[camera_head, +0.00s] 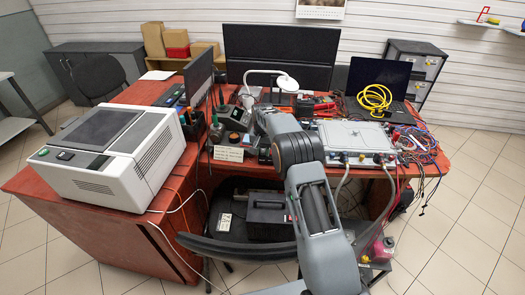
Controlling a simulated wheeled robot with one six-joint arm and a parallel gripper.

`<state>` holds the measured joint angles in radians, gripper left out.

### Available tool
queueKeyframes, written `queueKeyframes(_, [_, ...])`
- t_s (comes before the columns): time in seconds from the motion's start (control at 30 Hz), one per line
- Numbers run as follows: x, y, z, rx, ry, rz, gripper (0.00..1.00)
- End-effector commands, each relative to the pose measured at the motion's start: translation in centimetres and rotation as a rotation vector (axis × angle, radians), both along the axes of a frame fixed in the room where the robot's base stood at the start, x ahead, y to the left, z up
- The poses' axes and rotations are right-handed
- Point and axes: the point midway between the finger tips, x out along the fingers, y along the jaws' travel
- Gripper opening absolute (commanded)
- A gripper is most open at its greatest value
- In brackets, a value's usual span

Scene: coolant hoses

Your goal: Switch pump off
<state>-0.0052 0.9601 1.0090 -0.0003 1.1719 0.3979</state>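A light grey box unit (352,137) lies flat on the red desk, right of my arm. Grey hoses (340,190) run down from its front edge, where small round fittings or controls show; their state is too small to read. I cannot tell for certain which thing is the pump. A pink-red object (383,249) sits low below the desk at the right, partly hidden by a hose. My arm reaches up from the bottom over the desk edge, left of the grey box. Its wrist is among the small desk items, and the gripper's fingers cannot be made out there.
A large white machine (112,150) with a dark front switch stands on the left desk wing. A laptop (379,82) with a yellow coiled cable (374,98) and tangled wires (420,146) crowd the right. A chair (245,225) and black case (268,216) are below.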

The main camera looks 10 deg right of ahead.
Motion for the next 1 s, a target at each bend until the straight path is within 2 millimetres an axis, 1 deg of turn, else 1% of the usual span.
queueKeyframes(0.13, [0.0, 0.0, -0.01, 0.0, 0.0, 0.0, 0.34])
queueKeyframes(0.4, [0.0, 0.0, 0.01, 0.0, 0.0, 0.0, 0.08])
queueKeyframes(0.5, [0.0, 0.0, 0.02, 0.0, 0.0, 0.0, 0.0])
queueKeyframes(0.63, [0.11, -0.04, 0.28, 0.005, 0.017, -0.002, 0.0])
queueKeyframes(0.77, [0.38, -0.12, 0.79, 0.024, 0.081, -0.004, 0.0])
queueKeyframes(1.0, [0.9, -0.15, 0.22, 0.054, 0.175, -0.003, 0.0])
